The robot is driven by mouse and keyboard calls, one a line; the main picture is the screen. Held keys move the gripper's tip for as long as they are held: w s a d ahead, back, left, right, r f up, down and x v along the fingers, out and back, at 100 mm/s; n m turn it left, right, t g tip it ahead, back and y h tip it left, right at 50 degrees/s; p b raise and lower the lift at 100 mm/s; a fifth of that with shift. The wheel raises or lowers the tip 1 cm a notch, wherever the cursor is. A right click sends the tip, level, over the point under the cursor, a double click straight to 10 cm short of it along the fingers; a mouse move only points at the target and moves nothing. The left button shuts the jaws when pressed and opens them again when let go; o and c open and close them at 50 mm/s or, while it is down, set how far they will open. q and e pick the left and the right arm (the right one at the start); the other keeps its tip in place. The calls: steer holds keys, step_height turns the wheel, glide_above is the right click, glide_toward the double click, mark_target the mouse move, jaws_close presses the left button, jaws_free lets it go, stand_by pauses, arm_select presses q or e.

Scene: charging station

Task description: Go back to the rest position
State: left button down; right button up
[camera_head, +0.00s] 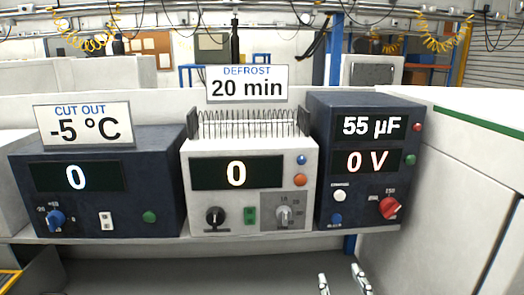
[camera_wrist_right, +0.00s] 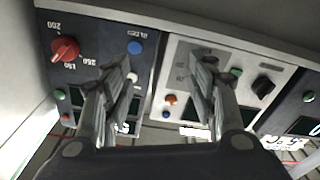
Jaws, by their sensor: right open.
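My right gripper (camera_head: 340,275) shows at the bottom edge of the head view, below the shelf and in front of the right-hand device. Only its two finger ends show there; they are apart with nothing between them. In the right wrist view the right gripper (camera_wrist_right: 160,70) is open and empty, its fingers pointing towards the device fronts, which appear upside down. My left gripper is not in view.
A dark blue device (camera_head: 160,190), a white device with a wire coil (camera_head: 195,178) and another dark blue device (camera_head: 325,150) stand side by side on a shelf. Their displays read 0, 0, and 55 µF with 0 V. A white wall (camera_head: 440,190) stands at right.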

steer(key=s+d+f+m+g+h, duration=0.2)
steer(key=s+d+f+g, duration=0.15)
steer(key=s+f, duration=0.35)
steer(key=s+d+f+m+g+h, duration=0.1)
steer(key=s+d+f+m+g, duration=0.1)
steer(key=s+f+g, duration=0.45)
steer(key=s+a+f+n+g+y, duration=0.25)
steer(key=s+f+g, duration=0.4)
steer(key=s, duration=0.85)
steer(key=s+d+f+b+x, duration=0.1)
steer(key=s+x, duration=0.2)
steer(key=x, duration=1.2)
steer(key=s+d+b+x, duration=0.2)
steer(key=s+x, duration=0.1)
steer(key=x, duration=1.2)
steer(key=s+d+f+g+h+b, duration=0.1)
steer(key=s+d+f+b, duration=0.1)
steer(key=s+f, duration=1.5)
steer(key=shift+s+d+f, duration=0.25)
steer(key=shift+d+f, duration=0.15)
steer(key=shift+f, duration=0.4)
